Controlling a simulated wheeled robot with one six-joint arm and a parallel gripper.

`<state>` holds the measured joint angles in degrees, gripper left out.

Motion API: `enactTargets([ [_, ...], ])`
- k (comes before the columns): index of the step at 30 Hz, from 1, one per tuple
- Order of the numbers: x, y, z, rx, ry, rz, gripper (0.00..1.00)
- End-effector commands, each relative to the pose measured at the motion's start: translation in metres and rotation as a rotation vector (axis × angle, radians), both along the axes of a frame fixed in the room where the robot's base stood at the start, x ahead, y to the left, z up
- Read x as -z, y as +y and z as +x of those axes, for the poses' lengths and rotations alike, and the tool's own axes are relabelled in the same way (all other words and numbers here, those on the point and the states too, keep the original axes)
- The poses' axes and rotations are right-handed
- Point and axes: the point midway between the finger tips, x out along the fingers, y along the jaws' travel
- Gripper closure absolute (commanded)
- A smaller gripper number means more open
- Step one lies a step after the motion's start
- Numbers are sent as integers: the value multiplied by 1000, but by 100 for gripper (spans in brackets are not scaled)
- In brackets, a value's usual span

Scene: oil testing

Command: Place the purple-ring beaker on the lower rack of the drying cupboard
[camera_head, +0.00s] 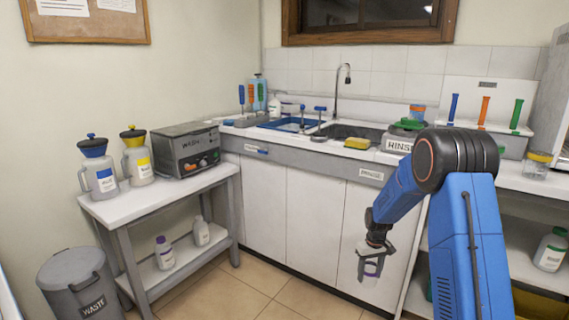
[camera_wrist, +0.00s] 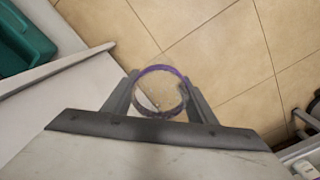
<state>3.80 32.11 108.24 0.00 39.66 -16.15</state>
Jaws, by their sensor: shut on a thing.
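The clear beaker with a purple ring (camera_wrist: 160,92) is between the fingers of my gripper (camera_wrist: 160,100) in the wrist view. The gripper is shut on it and holds it over the tiled floor. In the head view the beaker (camera_head: 371,268) hangs under my gripper (camera_head: 372,262), in front of the white cabinet doors. It looks roughly upright. The drying cupboard and its lower rack cannot be made out for certain; a grey box-like unit is cut off at the right edge of the head view.
A side table (camera_head: 150,196) at left carries jugs and a grey WASH unit (camera_head: 186,148). A waste bin (camera_head: 80,285) stands before it. The sink counter (camera_head: 305,137) runs along the back. At right an open shelf (camera_head: 520,245) holds a bottle (camera_head: 551,250). Floor tiles (camera_head: 235,290) are clear.

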Motion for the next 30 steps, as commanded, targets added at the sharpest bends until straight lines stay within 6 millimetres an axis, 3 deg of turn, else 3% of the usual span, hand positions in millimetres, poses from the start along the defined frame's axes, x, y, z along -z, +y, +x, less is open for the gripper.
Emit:
enactTargets([
  [1, 26, 8, -8, 25, 8, 0, 72],
  [6, 89, 28, -30, 120, 6, 0, 72],
  [12, 134, 42, -51, 194, 3, -1, 72],
  [16, 143, 45, -56, 213, 0, 0, 72],
  [24, 144, 46, -57, 217, -1, 0, 72],
  [28, 131, 41, -48, 223, -5, 0, 72],
  [30, 113, 35, -38, 231, -7, 0, 72],
])
